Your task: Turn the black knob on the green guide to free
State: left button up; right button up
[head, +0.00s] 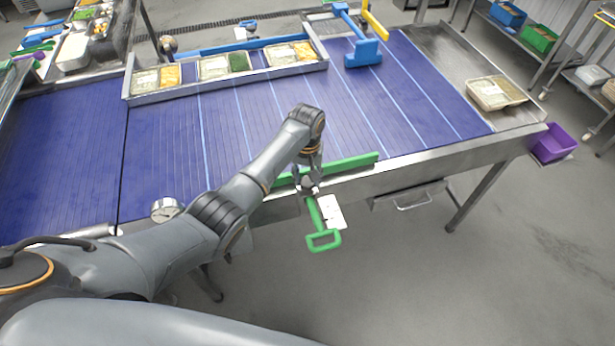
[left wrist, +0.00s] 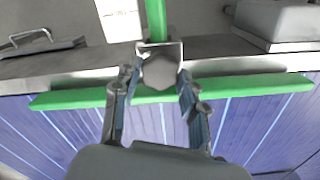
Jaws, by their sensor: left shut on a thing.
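The green guide (head: 352,162) lies along the near edge of the blue conveyor; it also shows in the left wrist view (left wrist: 70,98). A green arm with a loop handle (head: 323,241) extends from it over the near side. The knob (left wrist: 160,72) looks dark grey in the left wrist view and sits in a metal bracket where the green arm meets the guide. My left gripper (head: 309,184) is at that bracket, its two fingers (left wrist: 155,82) on either side of the knob and shut on it. In the head view the gripper mostly hides the knob. My right gripper is not in view.
A white card (head: 331,212) sits beside the green arm. A metal rail (head: 230,76) with filled trays crosses the far belt. A blue guide (head: 363,54) stands beyond. A tray (head: 496,92) rests at the right end. A drawer handle (head: 412,203) is below the edge.

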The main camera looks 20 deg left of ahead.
aim_at(307, 181)
pick_arm(q)
jog(key=shift+s+f+n, duration=0.1)
jog(key=shift+n, duration=0.6)
jog(key=o, duration=1.1)
jog(key=shift+o, duration=0.2)
jog(key=shift+r, duration=0.6)
notch_tip(307, 181, up, 11)
